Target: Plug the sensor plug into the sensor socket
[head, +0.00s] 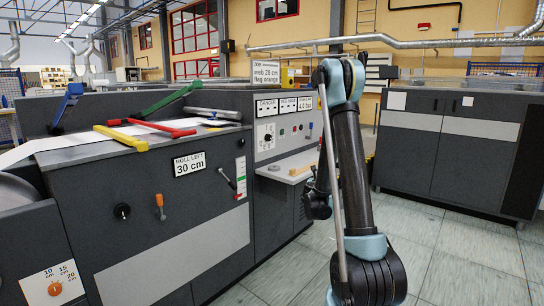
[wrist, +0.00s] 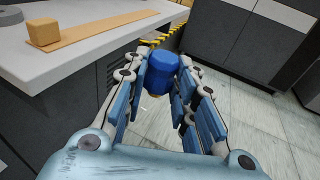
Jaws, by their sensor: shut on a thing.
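In the wrist view my gripper (wrist: 165,88) is shut on a blue rounded cylinder (wrist: 163,72), which I take to be the sensor plug. A narrow brassy edge shows at its lower end. The plug is held clear of the pale shelf, out beyond its edge, with floor behind it. In the head view my gripper (head: 318,205) is mostly hidden by my own arm, and I cannot make out the plug there. I cannot identify the sensor socket for certain in either view.
The pale shelf (wrist: 75,62) bears a wooden strip (wrist: 110,36) and a small wooden block (wrist: 43,32); the shelf (head: 286,175) juts from the machine beside my arm. Yellow-black striping (wrist: 160,36) runs behind the plug. A dark cabinet (head: 450,150) stands right. Tiled floor (head: 455,240) is clear.

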